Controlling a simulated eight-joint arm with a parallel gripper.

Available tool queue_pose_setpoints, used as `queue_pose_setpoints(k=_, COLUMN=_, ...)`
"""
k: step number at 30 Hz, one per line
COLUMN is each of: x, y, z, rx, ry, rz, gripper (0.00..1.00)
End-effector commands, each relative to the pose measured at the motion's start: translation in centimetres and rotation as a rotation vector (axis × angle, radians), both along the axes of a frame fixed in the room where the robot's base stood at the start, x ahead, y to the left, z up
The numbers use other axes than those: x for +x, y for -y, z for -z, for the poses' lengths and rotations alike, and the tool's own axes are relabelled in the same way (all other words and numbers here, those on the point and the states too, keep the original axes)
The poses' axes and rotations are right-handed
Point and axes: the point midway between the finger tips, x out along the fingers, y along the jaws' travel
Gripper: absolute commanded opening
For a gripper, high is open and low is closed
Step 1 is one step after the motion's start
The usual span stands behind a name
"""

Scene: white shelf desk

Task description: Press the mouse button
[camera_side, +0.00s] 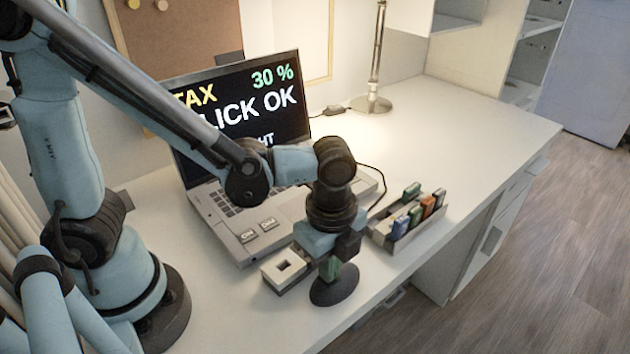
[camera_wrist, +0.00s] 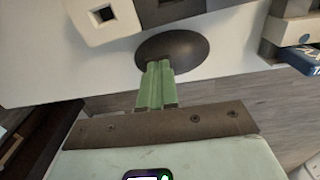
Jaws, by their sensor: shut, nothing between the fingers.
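The mouse (camera_side: 336,288) is a dark oval on the white desk, near the front edge. It also shows as a dark oval in the wrist view (camera_wrist: 185,46). My gripper (camera_side: 329,272) points down at the mouse. Its green fingers are shut and empty, and in the wrist view the fingertips (camera_wrist: 158,66) overlap the mouse's near edge. I cannot tell whether they touch it. The open laptop (camera_side: 262,215) stands behind, its screen (camera_side: 250,105) partly hidden by my arm and showing large text with "LICK OK" and "30 %".
A white block with a square hole (camera_side: 271,273) sits just left of the mouse, also in the wrist view (camera_wrist: 88,28). A lamp (camera_side: 372,103) stands at the back. The desk's right side is clear.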

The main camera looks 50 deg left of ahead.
Motion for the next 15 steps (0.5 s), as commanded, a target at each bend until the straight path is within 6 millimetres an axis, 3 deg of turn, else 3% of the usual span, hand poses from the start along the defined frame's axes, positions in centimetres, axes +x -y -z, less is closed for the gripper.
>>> queue_pose_setpoints(k=8, x=0.0, y=0.0, z=0.1, rx=0.000, ry=0.000, rz=0.000, gripper=0.00)
queue_pose_setpoints(k=15, x=0.1, y=0.0, z=1.6, rx=-0.003, ry=-0.001, rz=0.001, gripper=0.00)
